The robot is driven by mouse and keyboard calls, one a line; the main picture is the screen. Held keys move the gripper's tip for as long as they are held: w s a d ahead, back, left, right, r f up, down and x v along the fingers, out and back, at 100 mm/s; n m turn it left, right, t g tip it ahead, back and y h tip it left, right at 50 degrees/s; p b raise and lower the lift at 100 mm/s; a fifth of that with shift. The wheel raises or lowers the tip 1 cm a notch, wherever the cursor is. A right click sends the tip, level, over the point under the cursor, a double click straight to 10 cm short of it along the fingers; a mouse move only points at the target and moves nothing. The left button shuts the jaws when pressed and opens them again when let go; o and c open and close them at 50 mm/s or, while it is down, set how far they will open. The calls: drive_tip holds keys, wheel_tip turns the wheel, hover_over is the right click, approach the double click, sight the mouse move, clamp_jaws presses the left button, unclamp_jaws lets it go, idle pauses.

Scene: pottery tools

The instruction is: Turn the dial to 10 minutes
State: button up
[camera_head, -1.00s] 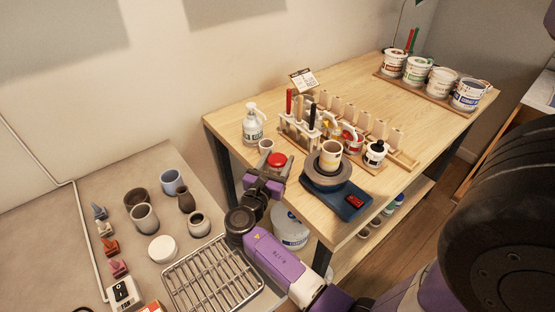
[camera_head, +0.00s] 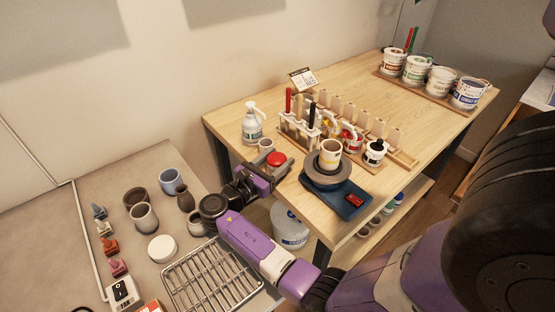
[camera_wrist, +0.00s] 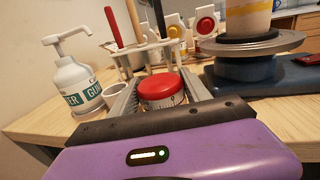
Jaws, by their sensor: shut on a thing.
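The dial is the red top of a small round timer (camera_wrist: 162,88) with a white, marked lower band. It stands near the front edge of the wooden table, and its red top also shows in the head view (camera_head: 275,159). My gripper (camera_head: 276,166) is around the timer at table height, with one finger on each side. In the wrist view my gripper (camera_wrist: 160,95) is shut on the timer. The marks on the band are too small to read, so the dial's setting cannot be told.
A pump bottle (camera_wrist: 75,80) and a small cup (camera_wrist: 114,80) stand left of the timer. A tool rack (camera_head: 299,128) is just behind it. A turntable (camera_head: 327,172) with a cup on it stands to the right. A lower table (camera_head: 60,220) with pots is at left.

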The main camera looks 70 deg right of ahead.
sight(278, 156)
drive_tip(key=shift+f, duration=0.1)
drive_tip(key=o, duration=1.4)
wheel_tip(278, 156, up, 20)
drive_tip(key=shift+r, duration=0.1)
